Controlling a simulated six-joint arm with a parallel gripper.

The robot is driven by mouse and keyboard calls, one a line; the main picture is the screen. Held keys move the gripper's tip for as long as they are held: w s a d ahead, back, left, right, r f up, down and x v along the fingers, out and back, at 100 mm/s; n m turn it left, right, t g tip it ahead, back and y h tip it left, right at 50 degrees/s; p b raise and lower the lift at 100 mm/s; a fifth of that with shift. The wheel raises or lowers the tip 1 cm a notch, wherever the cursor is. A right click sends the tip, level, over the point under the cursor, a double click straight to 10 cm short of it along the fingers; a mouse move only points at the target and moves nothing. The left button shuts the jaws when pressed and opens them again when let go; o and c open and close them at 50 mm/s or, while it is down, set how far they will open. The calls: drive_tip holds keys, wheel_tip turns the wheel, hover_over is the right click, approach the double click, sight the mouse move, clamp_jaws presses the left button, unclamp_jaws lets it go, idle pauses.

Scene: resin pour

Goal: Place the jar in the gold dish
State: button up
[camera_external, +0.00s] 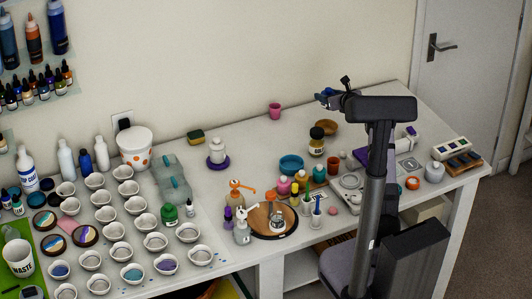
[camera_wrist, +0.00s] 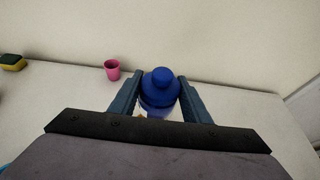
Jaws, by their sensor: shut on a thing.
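A jar with a blue domed lid (camera_wrist: 160,88) stands between the two fingers of my gripper (camera_wrist: 160,96) in the wrist view, and the fingers are shut on it. In the external view my gripper (camera_external: 328,98) is raised above the back of the table. The jar is small and hard to make out there. The gold-brown dish (camera_external: 328,128) lies on the table below the gripper, and its inside looks empty. In the wrist view only a small tan patch shows beside the jar's lower left; most of the area below is hidden by the gripper.
A dark-lidded jar with a yellow label (camera_external: 317,142) stands just in front of the dish. A teal dish (camera_external: 291,164) is left of that jar. A pink cup (camera_external: 274,111) stands left near the wall, and a sponge (camera_external: 196,137) lies farther left. The wall is close behind.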

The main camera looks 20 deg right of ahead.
hover_over(326, 130)
drive_tip(key=shift+w+f+b, duration=0.2)
drive_tip(key=shift+f+b, duration=0.25)
drive_tip(key=shift+f, duration=4.55)
drive_tip(key=shift+f+b, duration=0.4)
drive_tip(key=shift+b, duration=0.2)
drive_tip(key=o, duration=1.2)
drive_tip(key=shift+r, duration=0.15)
drive_tip(key=shift+r+p, duration=0.4)
drive_tip(key=shift+p, duration=0.4)
drive_tip(key=b+v, duration=0.3)
drive_tip(key=v, duration=0.9)
drive_tip(key=shift+f, duration=0.15)
